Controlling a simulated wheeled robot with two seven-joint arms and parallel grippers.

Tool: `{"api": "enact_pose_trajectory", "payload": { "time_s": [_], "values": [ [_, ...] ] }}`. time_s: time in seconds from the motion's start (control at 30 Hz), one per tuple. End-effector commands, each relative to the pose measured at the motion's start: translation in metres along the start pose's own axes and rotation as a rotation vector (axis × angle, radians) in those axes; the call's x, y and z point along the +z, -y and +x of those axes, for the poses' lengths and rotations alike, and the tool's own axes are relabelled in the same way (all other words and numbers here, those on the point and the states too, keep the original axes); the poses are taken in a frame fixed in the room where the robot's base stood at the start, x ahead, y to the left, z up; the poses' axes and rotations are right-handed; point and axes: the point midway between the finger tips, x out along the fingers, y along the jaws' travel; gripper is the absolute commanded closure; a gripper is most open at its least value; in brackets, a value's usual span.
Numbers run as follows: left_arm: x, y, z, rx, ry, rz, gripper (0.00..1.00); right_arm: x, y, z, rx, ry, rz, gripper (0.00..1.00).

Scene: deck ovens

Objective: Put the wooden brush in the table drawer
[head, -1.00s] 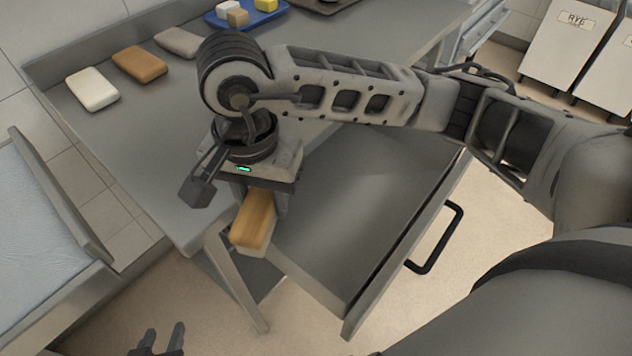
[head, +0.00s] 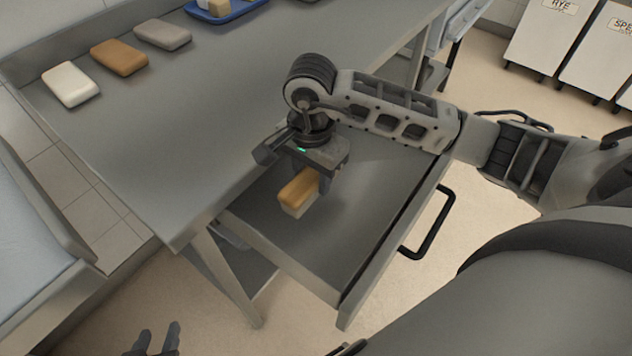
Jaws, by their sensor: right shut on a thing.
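The wooden brush (head: 299,190) has a tan wooden top and a pale underside. My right gripper (head: 318,178) is shut on it and holds it over the left part of the open table drawer (head: 352,215). I cannot tell whether the brush touches the drawer floor. The drawer is pulled out from the grey metal table and looks empty otherwise. My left gripper (head: 157,342) shows at the bottom left edge, away from the drawer, with its two fingers apart and nothing between them.
On the table (head: 200,110) lie a white block (head: 71,84), a brown block (head: 119,57) and a grey block (head: 162,34). A blue tray (head: 228,14) with small pieces stands farther back. The drawer's black handle (head: 432,225) sticks out front. White bins (head: 541,38) stand at the back right.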

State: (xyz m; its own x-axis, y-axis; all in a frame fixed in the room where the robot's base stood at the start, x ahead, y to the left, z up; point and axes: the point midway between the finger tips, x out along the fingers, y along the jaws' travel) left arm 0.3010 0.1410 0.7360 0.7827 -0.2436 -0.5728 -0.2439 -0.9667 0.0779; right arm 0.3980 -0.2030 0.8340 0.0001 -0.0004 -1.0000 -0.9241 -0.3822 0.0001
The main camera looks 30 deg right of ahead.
Motion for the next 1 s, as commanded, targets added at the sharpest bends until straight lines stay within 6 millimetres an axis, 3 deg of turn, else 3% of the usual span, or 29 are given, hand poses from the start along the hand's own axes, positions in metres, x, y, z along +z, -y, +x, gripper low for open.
{"api": "enact_pose_trajectory", "payload": {
  "time_s": [0.27,0.43,0.87,0.9,0.97,1.0],
  "values": [
    [-0.002,0.0,0.0,-0.001,-0.002,0.002,0.64,-0.017,0.001,0.022,0.004,0.002,0.002,0.82],
    [-0.005,0.001,-0.002,-0.005,0.001,0.01,0.64,-0.015,0.002,0.045,0.002,0.003,0.0,0.82],
    [0.005,0.002,0.002,-0.003,0.01,0.01,0.64,-0.015,0.003,0.054,-0.002,0.0,-0.001,0.82],
    [0.003,0.002,0.001,-0.002,0.009,0.008,0.64,-0.015,0.002,0.052,-0.002,0.0,-0.001,0.52],
    [0.002,0.001,0.001,-0.002,0.008,0.008,0.64,-0.015,0.002,0.052,-0.001,0.001,-0.001,0.38],
    [0.001,0.001,0.001,-0.002,0.005,0.008,0.64,-0.015,0.002,0.052,-0.001,0.001,-0.001,0.38]
  ]
}}
